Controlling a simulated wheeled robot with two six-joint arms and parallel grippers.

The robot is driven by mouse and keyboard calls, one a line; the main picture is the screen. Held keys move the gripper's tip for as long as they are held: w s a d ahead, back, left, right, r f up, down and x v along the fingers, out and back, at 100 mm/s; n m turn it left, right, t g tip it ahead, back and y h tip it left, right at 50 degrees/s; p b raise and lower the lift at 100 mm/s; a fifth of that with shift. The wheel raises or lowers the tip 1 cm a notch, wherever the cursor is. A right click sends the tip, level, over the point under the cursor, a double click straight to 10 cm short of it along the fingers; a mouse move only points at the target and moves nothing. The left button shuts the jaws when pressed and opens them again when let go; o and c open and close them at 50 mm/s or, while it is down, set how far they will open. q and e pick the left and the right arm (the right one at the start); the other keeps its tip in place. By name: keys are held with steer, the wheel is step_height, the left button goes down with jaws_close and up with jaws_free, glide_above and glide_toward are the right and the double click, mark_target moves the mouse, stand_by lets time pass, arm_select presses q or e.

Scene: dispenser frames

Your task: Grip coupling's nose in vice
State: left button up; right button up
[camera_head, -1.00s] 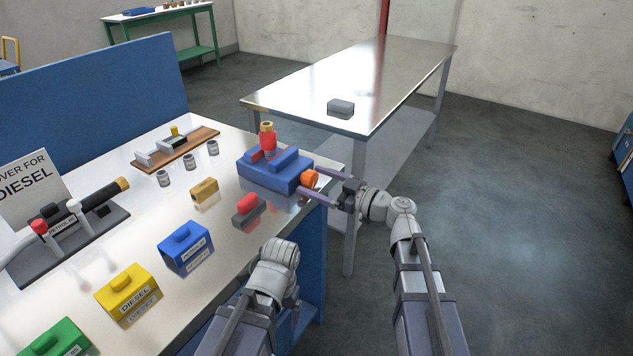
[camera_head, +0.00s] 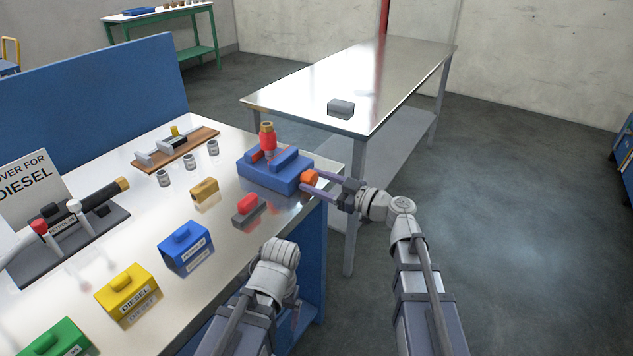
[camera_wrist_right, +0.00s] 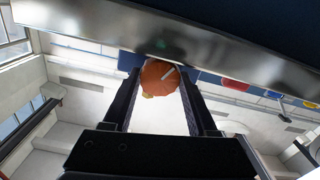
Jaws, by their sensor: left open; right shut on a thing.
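The blue vice (camera_head: 275,175) stands near the corner of the bench. The coupling (camera_head: 267,141), red with a gold band and a grey ring on top, stands upright at the vice. Its lower end goes down between the jaws, and I cannot tell how tightly they hold it. The vice's orange knob (camera_head: 310,177) faces my right gripper (camera_head: 318,184), which is shut on it. The right wrist view shows the knob (camera_wrist_right: 160,77) between the two dark fingers. My left gripper (camera_head: 294,312) hangs low at the bench's front edge, mostly hidden by its own wrist; it is open, away from the vice.
A red and grey block (camera_head: 247,209) and a gold block (camera_head: 204,190) lie in front of the vice. Three small grey cups (camera_head: 188,161) stand behind. Blue (camera_head: 185,250), yellow (camera_head: 127,295) and green labelled blocks line the front. A steel table (camera_head: 350,75) stands behind right.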

steer(key=shift+m, duration=0.4)
steer(key=m, duration=0.5)
steer(key=shift+m, duration=0.7)
steer(key=o, duration=1.3)
steer(key=shift+o, duration=0.2)
steer(key=shift+d, duration=0.15)
steer(key=v, duration=0.7)
steer(key=shift+s+d, duration=0.2)
